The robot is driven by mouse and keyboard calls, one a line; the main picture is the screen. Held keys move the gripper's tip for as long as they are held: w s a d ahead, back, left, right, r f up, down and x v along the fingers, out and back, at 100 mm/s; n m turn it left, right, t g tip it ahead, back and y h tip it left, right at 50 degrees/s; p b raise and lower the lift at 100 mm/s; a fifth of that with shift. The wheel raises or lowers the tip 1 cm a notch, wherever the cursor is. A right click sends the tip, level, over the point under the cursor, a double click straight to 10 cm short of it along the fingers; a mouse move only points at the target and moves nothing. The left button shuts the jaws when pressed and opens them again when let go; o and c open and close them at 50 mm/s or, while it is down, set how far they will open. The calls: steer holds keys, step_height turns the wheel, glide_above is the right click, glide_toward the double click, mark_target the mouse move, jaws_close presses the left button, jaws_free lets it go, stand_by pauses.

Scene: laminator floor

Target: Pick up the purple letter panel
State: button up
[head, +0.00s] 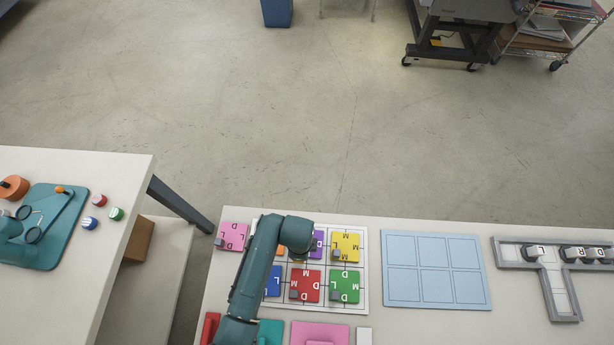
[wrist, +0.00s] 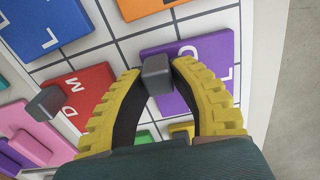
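The purple letter panel (head: 319,240) lies on the white gridded board (head: 364,300), in its back row left of the yellow panel. In the head view my arm partly covers it. The panel appears flat on the board; I cannot make out any lift.
Close by are the yellow (head: 346,246), red (head: 306,286), green (head: 344,287), blue (head: 272,283) and orange (wrist: 143,8) panels. A pink panel (head: 232,236) lies left of the board. An empty light-blue gridded board (head: 434,303) is to the right, then a grey T-shaped tray (head: 562,300).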

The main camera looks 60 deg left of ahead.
jaws_close()
step_height(320, 180, up, 10)
steer(key=shift+r+p, duration=0.1)
steer(key=shift+p, duration=0.8)
